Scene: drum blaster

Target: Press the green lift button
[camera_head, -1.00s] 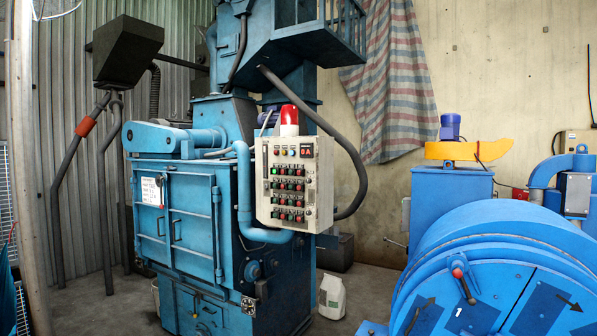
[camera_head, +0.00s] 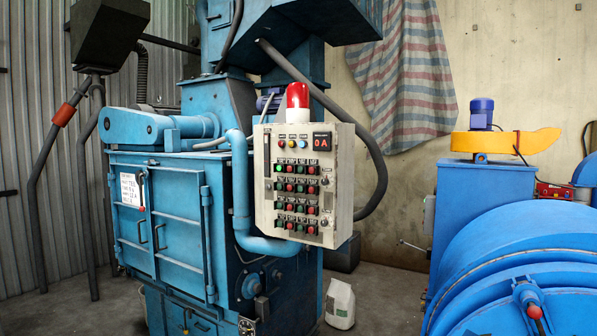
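One green button (camera_head: 279,168) at the upper left of the rows looks brightly lit. The labels are too small to read, so I cannot tell which green button is the lift button. A red beacon (camera_head: 297,96) stands on top of the panel. Neither of my grippers is in view.
A blue pipe (camera_head: 241,190) bends below the panel's left side. A white bag (camera_head: 340,304) stands on the floor right of the machine. A blue drum (camera_head: 520,250) fills the lower right. Grey floor (camera_head: 385,290) lies open between machine and drum.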

